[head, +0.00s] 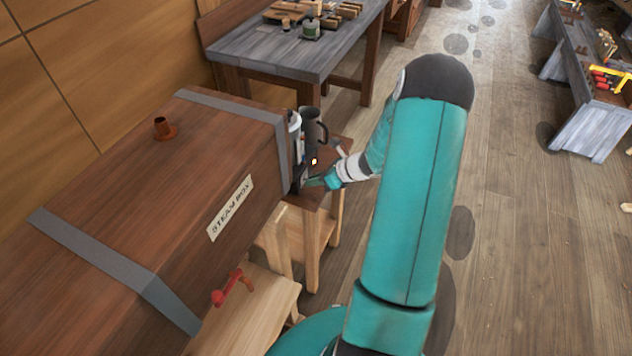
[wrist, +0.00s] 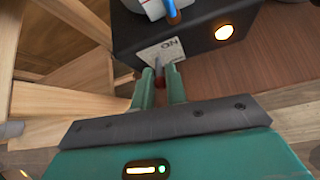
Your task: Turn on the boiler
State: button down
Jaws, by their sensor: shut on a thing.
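The boiler (wrist: 200,38) is a dark box on a wooden stand in the wrist view. A pale label (wrist: 162,52) on its face carries letters that look like "ON", seen upside down. A small lever with a red tip (wrist: 160,82) sticks out by the label. A round lamp (wrist: 224,32) on the same face glows warm; its glow also shows in the head view (head: 314,161). My gripper (wrist: 160,94) is shut on the lever, with one green finger on each side. In the head view my gripper (head: 311,182) is partly hidden at the boiler.
The wooden steam box (head: 130,200) with a red handle (head: 230,288) stands at left, close to my gripper. A workbench (head: 300,55) is behind. The floor at right is largely open.

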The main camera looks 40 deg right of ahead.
jog(key=shift+w+a+r+g+h, duration=0.15)
jog(key=shift+r+g+h, duration=0.2)
jog(key=shift+g+h, duration=0.35)
jog(key=c, duration=1.4)
grip_release()
jog(key=shift+c, duration=0.2)
jog(key=v, duration=1.4)
jog(key=shift+w, duration=0.3)
